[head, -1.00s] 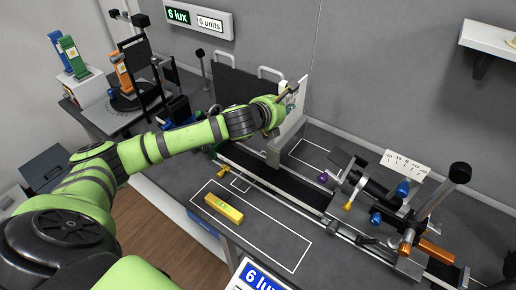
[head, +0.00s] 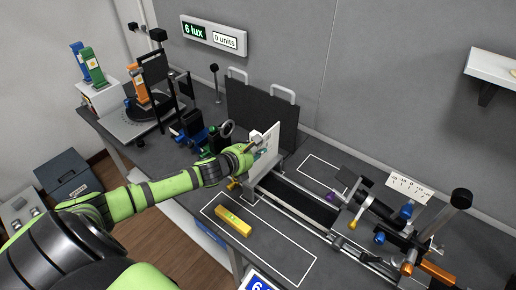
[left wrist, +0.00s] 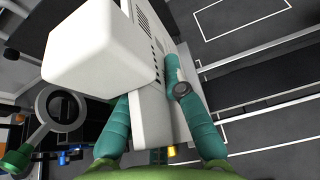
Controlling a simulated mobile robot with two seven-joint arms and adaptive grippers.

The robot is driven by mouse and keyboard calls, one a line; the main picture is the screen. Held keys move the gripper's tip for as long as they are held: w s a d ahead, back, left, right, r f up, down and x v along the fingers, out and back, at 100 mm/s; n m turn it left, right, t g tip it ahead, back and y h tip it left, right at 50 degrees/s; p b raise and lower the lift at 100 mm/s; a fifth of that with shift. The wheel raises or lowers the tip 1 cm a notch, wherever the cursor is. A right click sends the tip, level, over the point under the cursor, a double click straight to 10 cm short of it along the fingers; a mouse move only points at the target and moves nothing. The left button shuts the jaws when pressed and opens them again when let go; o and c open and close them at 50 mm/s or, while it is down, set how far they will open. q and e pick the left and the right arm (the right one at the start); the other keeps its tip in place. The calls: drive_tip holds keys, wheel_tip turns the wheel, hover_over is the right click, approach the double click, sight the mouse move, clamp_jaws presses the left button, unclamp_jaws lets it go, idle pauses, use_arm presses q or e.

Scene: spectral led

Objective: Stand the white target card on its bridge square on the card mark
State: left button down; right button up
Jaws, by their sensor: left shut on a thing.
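The white target card (head: 273,136) is upright in my left gripper (head: 259,151), above the left end of the dark rail (head: 302,203). In the left wrist view the two teal fingers (left wrist: 152,105) are shut on the white card body (left wrist: 148,128), one on each side. A white block (left wrist: 98,50) sticks out from it toward the camera. The card's lower edge is close over the rail, and I cannot tell whether it touches. My right gripper is not in view.
A yellow spirit level (head: 233,220) lies inside a long white outline in front of the rail. Black panels with handles (head: 262,110) stand behind the card. A ring-shaped holder (head: 226,131) stands close to its left. Knobbed optics (head: 385,220) occupy the rail's right part.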

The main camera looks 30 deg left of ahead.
use_arm(q)
drive_tip(key=shift+f, duration=0.15)
drive_tip(key=c, duration=1.3)
unclamp_jaws()
drive_tip(key=shift+c, duration=0.2)
drive_tip(key=d+b+v, duration=0.1)
drive_tip(key=v, duration=1.1)
drive_tip(key=shift+a+b, duration=0.35)
drive_tip(key=shift+a, duration=0.05)
